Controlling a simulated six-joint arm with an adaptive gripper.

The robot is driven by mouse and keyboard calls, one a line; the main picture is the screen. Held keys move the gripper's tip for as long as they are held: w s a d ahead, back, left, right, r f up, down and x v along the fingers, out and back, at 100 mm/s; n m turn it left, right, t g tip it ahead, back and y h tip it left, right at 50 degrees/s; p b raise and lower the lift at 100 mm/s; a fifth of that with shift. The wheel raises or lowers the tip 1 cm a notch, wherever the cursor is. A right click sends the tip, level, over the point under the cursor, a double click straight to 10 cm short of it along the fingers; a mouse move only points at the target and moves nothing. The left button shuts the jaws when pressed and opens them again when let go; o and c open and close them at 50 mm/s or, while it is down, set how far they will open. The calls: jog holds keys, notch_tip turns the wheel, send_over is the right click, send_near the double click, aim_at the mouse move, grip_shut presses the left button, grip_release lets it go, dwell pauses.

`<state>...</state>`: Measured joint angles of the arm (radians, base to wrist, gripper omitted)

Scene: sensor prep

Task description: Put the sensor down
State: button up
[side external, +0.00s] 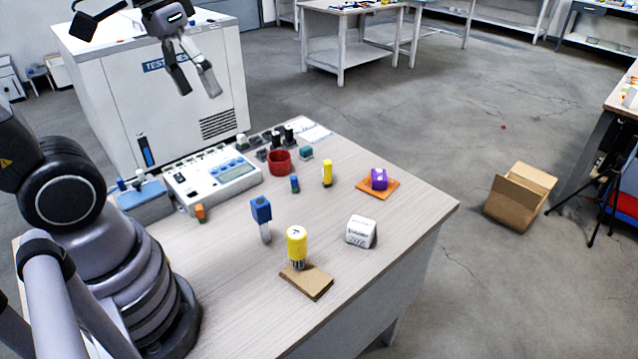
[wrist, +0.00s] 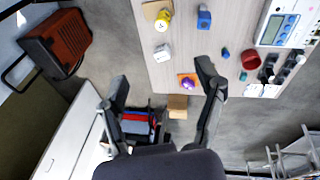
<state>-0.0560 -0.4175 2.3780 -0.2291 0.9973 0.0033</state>
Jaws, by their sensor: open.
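My gripper (side external: 198,91) is open and empty, high above the back of the table in the side view. Its two fingers are spread apart in the wrist view (wrist: 161,74). I cannot tell which item is the sensor. A yellow cylinder (side external: 297,243) stands upright on a brown pad (side external: 318,284), and also shows in the wrist view (wrist: 164,20). A blue-headed piece with a metallic stem (side external: 261,212) stands on the table. A purple piece (side external: 379,179) rests on an orange pad (side external: 364,187). The gripper touches none of them.
A white cube (side external: 361,231), a smaller yellow piece (side external: 327,173), a small blue piece (side external: 294,184) and a red cup (side external: 279,161) stand on the table (side external: 400,220). A white instrument (side external: 213,176) is at the left. A cardboard box (side external: 519,196) lies on the floor.

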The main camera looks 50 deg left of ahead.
jog(key=s+a+t, duration=0.1)
jog(key=s+r+m+t+y, duration=0.1)
jog(key=s+a+t+y, duration=0.1)
jog(key=s, duration=0.1)
jog(key=shift+a+r+m, duration=0.3)
jog(key=shift+r+m, duration=0.05)
jog(key=shift+m, duration=0.05)
